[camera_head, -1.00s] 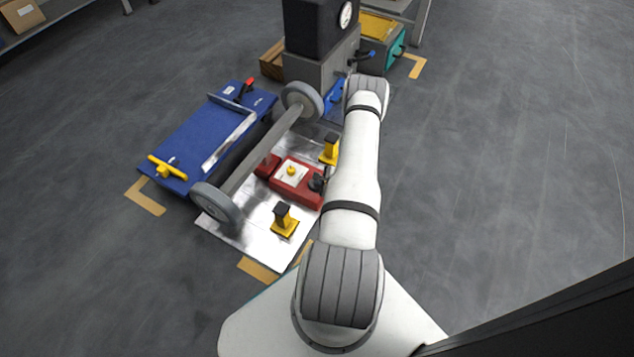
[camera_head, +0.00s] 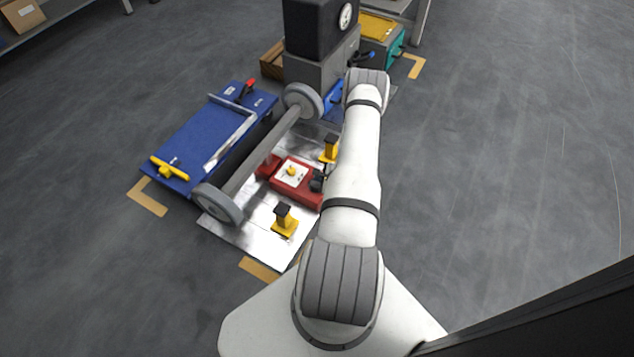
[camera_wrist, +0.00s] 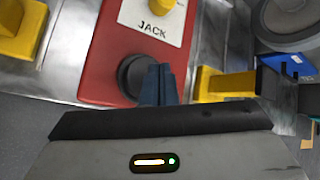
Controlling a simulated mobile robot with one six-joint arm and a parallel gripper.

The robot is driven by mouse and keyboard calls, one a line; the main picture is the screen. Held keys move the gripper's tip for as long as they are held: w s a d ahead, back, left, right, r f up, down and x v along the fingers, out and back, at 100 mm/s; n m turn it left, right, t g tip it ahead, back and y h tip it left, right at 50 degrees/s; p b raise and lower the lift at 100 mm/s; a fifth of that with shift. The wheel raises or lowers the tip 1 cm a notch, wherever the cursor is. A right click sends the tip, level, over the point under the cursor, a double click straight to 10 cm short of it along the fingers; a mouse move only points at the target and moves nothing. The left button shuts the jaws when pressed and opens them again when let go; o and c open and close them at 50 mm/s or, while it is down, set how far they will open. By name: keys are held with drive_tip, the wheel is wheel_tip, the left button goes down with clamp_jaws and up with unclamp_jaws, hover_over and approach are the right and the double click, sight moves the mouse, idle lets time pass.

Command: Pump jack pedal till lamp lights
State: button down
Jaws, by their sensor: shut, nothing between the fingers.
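The red jack (camera_head: 309,195) sits on a metal plate under an axle. It also shows in the wrist view (camera_wrist: 100,65), with a white panel (camera_wrist: 150,28) marked JACK and a yellow lamp dome (camera_wrist: 162,5), cut off by the top edge there. I see no clear glow on the dome (camera_head: 291,171). The round black pedal (camera_wrist: 130,74) is at the jack's near end. My gripper (camera_wrist: 158,82) is shut and empty, its tips over the pedal's right side. I cannot tell if they touch it. In the head view my arm partly hides this end.
Yellow stands (camera_head: 285,222) flank the jack on the plate (camera_head: 255,240). A blue panel (camera_head: 190,143) is at left, a grey machine with a gauge (camera_head: 320,70) behind. Floor at right is clear.

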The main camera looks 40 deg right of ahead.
drive_tip(key=shift+r+p, duration=1.55)
drive_tip(key=shift+r, duration=0.85)
